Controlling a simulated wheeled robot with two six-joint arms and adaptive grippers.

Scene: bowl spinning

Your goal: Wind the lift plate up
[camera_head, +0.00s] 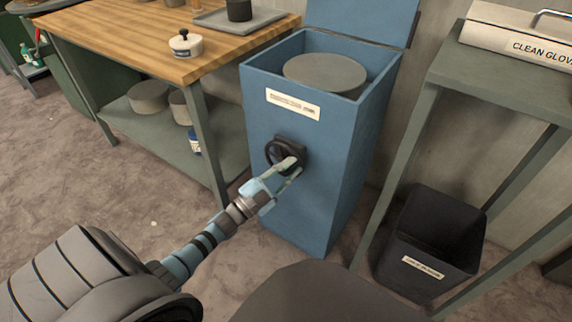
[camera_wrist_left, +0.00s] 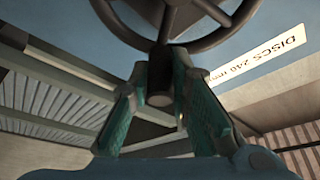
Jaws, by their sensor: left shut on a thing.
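A blue cabinet (camera_head: 290,190) stands in the middle of the head view with its lid raised. A round grey lift plate (camera_head: 325,73) sits inside its open top, near the rim. A black handwheel (camera_head: 273,152) is on the cabinet's front, below a white label (camera_head: 293,104). My left gripper (camera_head: 291,168) is at the wheel, shut on its handle. In the left wrist view the handle (camera_wrist_left: 160,92) is between the fingers (camera_wrist_left: 160,100), with the wheel's rim and spokes above it. My right gripper is not in view.
A wooden workbench (camera_head: 110,40) with a small white pot (camera_head: 186,43) and a grey tray (camera_head: 240,20) stands at left. A grey-green table (camera_head: 510,80) bearing a glove box (camera_head: 515,35) stands at right, with a black bin (camera_head: 432,240) below. Floor in front of the bench is clear.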

